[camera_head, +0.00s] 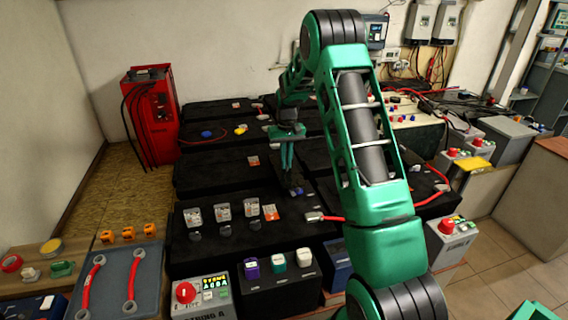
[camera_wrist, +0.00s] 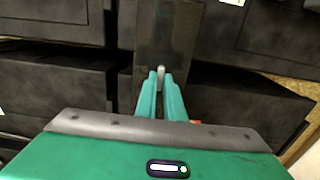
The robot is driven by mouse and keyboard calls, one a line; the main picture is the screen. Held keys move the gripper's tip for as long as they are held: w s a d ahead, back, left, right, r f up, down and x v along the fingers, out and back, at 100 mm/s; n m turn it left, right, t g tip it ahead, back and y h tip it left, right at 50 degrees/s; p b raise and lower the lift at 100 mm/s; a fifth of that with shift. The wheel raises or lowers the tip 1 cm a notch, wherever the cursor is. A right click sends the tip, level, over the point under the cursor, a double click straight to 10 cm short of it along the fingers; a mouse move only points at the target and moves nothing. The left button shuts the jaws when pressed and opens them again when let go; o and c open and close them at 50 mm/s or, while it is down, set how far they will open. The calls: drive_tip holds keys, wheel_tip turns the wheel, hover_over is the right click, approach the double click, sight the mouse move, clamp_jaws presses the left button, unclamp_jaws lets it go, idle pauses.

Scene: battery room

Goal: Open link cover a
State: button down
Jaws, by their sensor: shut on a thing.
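A dark, smooth panel, which looks like link cover a (camera_wrist: 168,38), spans the gap between black battery blocks in the wrist view. A small pale grip (camera_wrist: 161,71) shows at its near end. My gripper (camera_wrist: 161,77) has its green fingers closed on this grip. In the head view my gripper (camera_head: 287,165) points down among the black batteries, at the far end of a dark strip, which I take to be the cover (camera_head: 293,185). The fingertips and the grip are too small to make out there. I cannot tell how far the cover is tilted.
Black batteries (camera_head: 215,172) stand in rows around the gripper. Clear-topped parts (camera_head: 222,211) sit on the nearer battery. A red cabinet (camera_head: 150,112) stands at the back left. A grey box with a red knob (camera_head: 200,297) is in front. A red cable (camera_head: 325,217) lies right of the cover.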

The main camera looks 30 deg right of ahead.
idle(0.4)
drive_tip(key=w+a, duration=0.3)
drive_tip(key=a, duration=0.7)
drive_tip(key=c, duration=1.9)
unclamp_jaws()
drive_tip(key=shift+o, duration=0.2)
drive_tip(key=shift+r, duration=0.15)
wheel_tip(320, 180, up, 10)
drive_tip(key=shift+r, duration=0.25)
